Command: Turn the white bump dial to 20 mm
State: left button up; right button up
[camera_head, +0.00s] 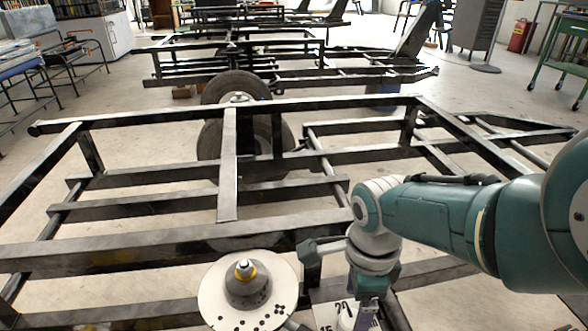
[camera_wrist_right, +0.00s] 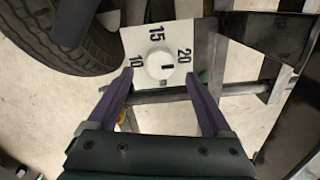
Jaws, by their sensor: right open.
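The white bump dial (camera_wrist_right: 159,66) is a round white knob on a pale plate (camera_wrist_right: 172,33) printed with 10 at left, 15 at top and 20 at right. A short dark mark on the knob lies right of its centre. In the head view the plate (camera_head: 322,318) is at the bottom, partly hidden by my right arm and cut off by the frame edge. My right gripper (camera_wrist_right: 160,78) has purple fingers, open and empty, one to each side below the knob. I cannot tell their depth against the knob. My left gripper is not in view.
A black steel trailer frame (camera_head: 150,238) fills the middle, with a tyre (camera_head: 283,135) behind it. A round white disc with a grey and yellow hub (camera_head: 245,285) stands left of the plate. A dark bar (camera_wrist_right: 160,95) runs below the dial.

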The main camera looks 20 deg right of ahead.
aim_at(353, 318)
pick_arm(q)
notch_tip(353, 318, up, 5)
jog(key=p, duration=0.3)
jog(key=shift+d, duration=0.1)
pick_arm(e)
notch_tip(353, 318, up, 5)
pick_arm(q)
jog(key=shift+p, duration=0.3)
pick_arm(e)
jog(key=shift+r, duration=0.1)
